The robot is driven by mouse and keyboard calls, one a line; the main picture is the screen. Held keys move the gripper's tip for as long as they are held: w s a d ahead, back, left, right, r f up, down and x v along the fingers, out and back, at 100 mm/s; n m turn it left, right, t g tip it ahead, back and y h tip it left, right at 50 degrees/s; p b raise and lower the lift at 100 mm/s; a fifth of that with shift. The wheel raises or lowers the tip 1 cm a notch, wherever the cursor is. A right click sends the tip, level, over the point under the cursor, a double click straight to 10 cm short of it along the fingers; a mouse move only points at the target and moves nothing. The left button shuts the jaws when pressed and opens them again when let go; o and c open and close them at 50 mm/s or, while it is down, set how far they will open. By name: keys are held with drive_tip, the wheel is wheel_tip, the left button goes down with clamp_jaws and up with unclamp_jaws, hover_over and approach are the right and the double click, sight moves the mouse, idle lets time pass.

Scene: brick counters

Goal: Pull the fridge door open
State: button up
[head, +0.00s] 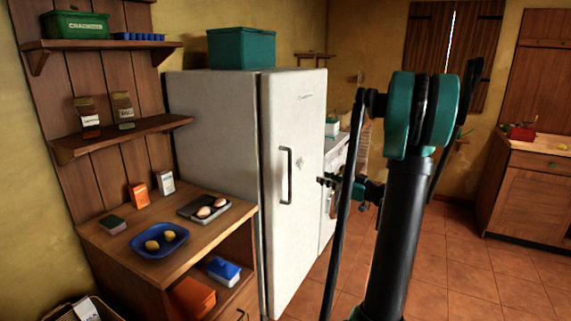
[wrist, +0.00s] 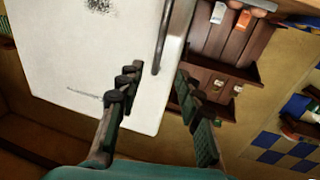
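The white fridge door (head: 298,235) looks shut in the head view, with a dark seam along its left edge. Its upright handle (head: 289,178) is a dark bar near that left edge. My gripper (head: 323,182) is in front of the door, to the right of the handle in the picture, with a gap between. In the wrist view the fridge door (wrist: 75,50) fills the left part, and the handle (wrist: 178,30) runs down to between the fingertips. My gripper (wrist: 159,74) is open there, its fingers spread and empty. Contact with the handle does not show.
A wooden counter (head: 218,231) with a blue plate (head: 158,240) and a dark tray stands left of the fridge. A teal box (head: 241,48) sits on top of the fridge. Tiled floor (head: 445,265) is open to the right. Another wooden cabinet (head: 535,195) stands at far right.

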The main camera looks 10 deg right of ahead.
drive_tip(key=x, duration=1.7)
drive_tip(key=shift+w+a, duration=0.1)
drive_tip(key=shift+a, duration=0.05)
clamp_jaws()
